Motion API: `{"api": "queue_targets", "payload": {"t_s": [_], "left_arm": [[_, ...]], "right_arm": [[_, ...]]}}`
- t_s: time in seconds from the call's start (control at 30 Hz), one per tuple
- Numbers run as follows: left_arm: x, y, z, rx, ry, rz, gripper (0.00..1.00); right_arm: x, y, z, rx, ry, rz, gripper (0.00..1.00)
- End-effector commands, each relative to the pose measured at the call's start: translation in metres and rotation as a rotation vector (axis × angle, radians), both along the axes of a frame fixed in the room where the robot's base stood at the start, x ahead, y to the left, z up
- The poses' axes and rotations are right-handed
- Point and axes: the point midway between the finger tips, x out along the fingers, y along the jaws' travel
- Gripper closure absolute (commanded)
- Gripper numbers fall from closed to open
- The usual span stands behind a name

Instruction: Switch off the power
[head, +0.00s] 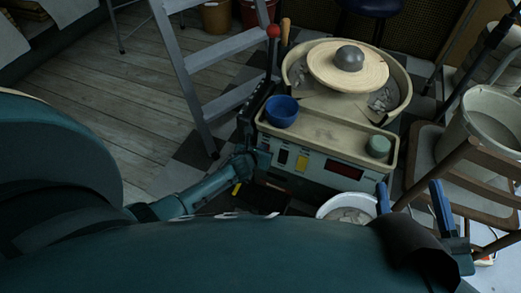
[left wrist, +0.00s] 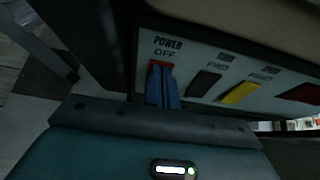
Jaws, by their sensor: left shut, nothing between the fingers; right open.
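The pottery wheel (head: 335,130) stands right of centre in the head view, with its control panel (head: 318,170) facing me. In the left wrist view the panel carries a "POWER OFF" label (left wrist: 167,47) above a red switch (left wrist: 157,64). Only the switch's top edge shows; the fingers hide the rest. My left gripper (left wrist: 163,88) is shut and empty, its blue fingertips at the switch; I cannot tell whether they touch. It also reaches the panel's left end in the head view (head: 263,156). My right gripper (head: 412,196) is open and empty, at the lower right.
Beside the power switch are a black switch (left wrist: 204,84) and a yellow switch (left wrist: 240,94). A blue bowl (head: 282,111) sits on the wheel's tray. A stepladder (head: 205,90) stands left, a wooden chair (head: 465,165) right, and a white bucket (head: 346,207) in front.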

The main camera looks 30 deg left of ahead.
Motion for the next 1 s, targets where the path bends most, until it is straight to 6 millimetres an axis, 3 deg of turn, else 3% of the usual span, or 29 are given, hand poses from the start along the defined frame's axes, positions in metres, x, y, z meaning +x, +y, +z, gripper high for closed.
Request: {"api": "queue_targets", "payload": {"t_s": [0.27, 0.6, 1.0], "left_arm": [[-0.001, 0.0, 0.002, -0.002, -0.001, 0.002, 1.0], [-0.001, 0.0, 0.016, -0.002, -0.001, 0.001, 1.0], [-0.001, 0.0, 0.016, -0.002, -0.001, 0.002, 1.0]], "right_arm": [[0.0, 0.0, 0.001, -0.002, -0.001, 0.0, 0.36], [0.0, -0.001, 0.015, -0.001, 0.003, -0.001, 0.36], [0.0, -0.001, 0.014, -0.005, 0.004, -0.003, 0.36]]}}
